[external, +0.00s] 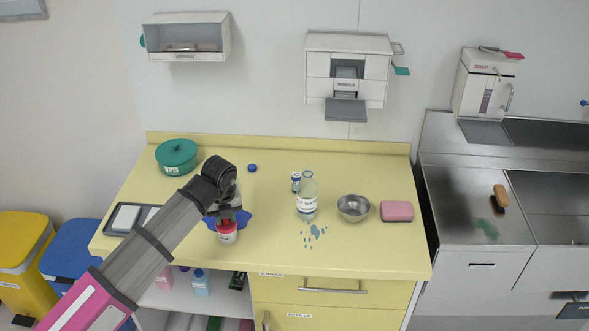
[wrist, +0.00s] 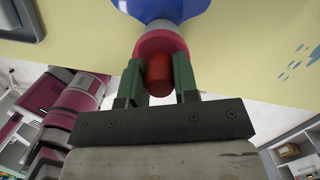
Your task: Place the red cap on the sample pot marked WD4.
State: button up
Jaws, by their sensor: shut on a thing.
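My gripper (external: 228,214) is over the front left of the yellow counter, pointing down, and also shows in the wrist view (wrist: 160,75). Its green fingers are shut on the dark red knob of the red cap (wrist: 159,74). A wider crimson rim (wrist: 161,41) shows just beyond the knob. A small white pot (external: 227,238) with red at its top stands directly below the gripper. The cap is at its top, but I cannot tell whether it is seated or just above. The pot's marking is too small to read, so WD4 cannot be confirmed.
A blue item (external: 243,218) lies behind the pot. A blue cap (external: 252,168), clear bottle (external: 307,198), metal bowl (external: 353,208) and pink block (external: 397,211) stand farther back and right. Blue drops mark the counter's front.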

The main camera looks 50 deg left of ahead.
jog(key=o, duration=0.9)
notch_tip(320, 180, up, 12)
jog(key=d, duration=0.1)
jog(key=shift+s+d, duration=0.3)
jog(key=shift+s, duration=0.05)
jog(key=shift+r, duration=0.1)
